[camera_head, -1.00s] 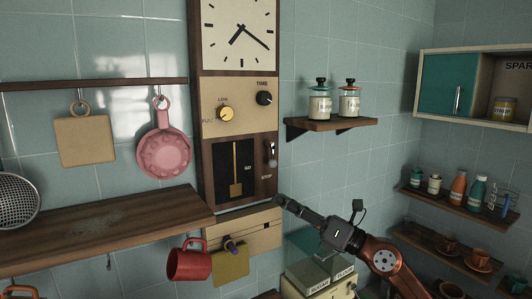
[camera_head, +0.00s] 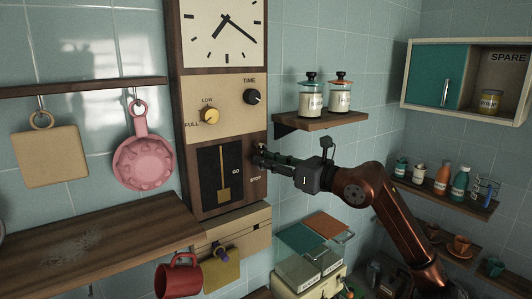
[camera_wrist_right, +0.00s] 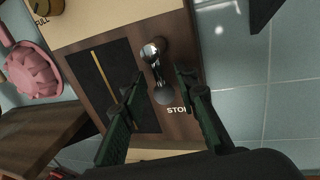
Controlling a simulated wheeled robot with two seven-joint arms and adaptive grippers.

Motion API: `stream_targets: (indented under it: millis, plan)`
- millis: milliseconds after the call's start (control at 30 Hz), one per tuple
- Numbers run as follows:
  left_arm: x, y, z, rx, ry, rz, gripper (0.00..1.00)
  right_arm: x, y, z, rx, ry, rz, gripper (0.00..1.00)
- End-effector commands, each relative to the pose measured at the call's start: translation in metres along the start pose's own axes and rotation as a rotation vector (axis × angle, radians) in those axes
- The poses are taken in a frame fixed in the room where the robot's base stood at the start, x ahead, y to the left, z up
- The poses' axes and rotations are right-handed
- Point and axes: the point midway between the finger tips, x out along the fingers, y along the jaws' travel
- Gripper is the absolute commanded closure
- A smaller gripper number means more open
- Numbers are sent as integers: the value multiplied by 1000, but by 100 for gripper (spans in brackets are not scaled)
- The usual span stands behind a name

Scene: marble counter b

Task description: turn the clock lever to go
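The wooden clock (camera_head: 190,100) hangs on the tiled wall, with a dial, two knobs, and a black panel with a pale pendulum rod (camera_head: 223,175). Its shiny metal lever (camera_wrist_right: 154,60) shows in the right wrist view, its ball end low beside the word STOP. In the head view my gripper hides the lever. My right gripper (camera_head: 262,155) reaches in from the right to the clock's lower right side. In the wrist view its dark fingers (camera_wrist_right: 158,88) are apart, with the lever between their tips; contact cannot be told. My left gripper is out of view.
A shelf with two jars (camera_head: 325,117) is just above my right gripper. Bottle shelves (camera_head: 450,190) and a cabinet (camera_head: 465,85) are at the right.

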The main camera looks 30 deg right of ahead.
Motion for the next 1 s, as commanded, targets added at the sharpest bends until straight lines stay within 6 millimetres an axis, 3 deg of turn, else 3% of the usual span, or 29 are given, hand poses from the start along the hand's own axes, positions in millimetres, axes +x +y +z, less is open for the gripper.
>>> stream_targets:
  millis: [133,367,767,1000]
  plan:
    - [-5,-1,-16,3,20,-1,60,6,0,1,0,-1,0,72]
    - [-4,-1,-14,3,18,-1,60,6,0,-1,0,0,-2,72]
    - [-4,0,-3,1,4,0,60,6,0,-1,0,1,-2,99]
    - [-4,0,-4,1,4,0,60,7,0,-3,1,6,-2,100]
